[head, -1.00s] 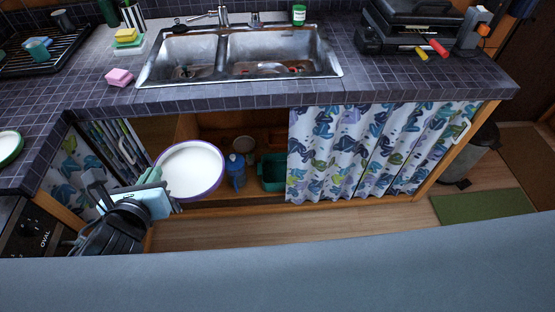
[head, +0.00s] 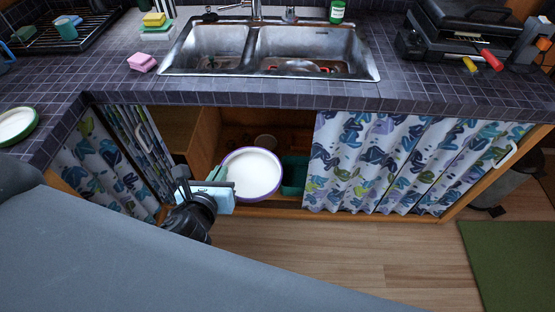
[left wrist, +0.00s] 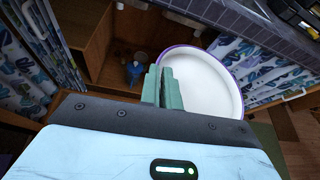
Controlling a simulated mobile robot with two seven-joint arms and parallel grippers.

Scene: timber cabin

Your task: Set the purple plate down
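The purple plate (head: 252,174), white with a purple rim, is tilted up in front of the open cupboard under the sink. My left gripper (head: 219,176) is shut on its left edge and holds it. In the left wrist view the plate (left wrist: 205,85) extends to the right of the green fingers (left wrist: 166,88), which are close together at its rim. The plate hides part of the cupboard inside. My right gripper is not in view.
The open cupboard (head: 207,135) holds a green bin (head: 294,174), a round item (head: 265,141) and a blue bottle (left wrist: 136,70). Patterned curtains (head: 400,160) flank the opening. The tiled counter (head: 270,94) overhangs it. A green-rimmed plate (head: 16,125) lies on the counter's left.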

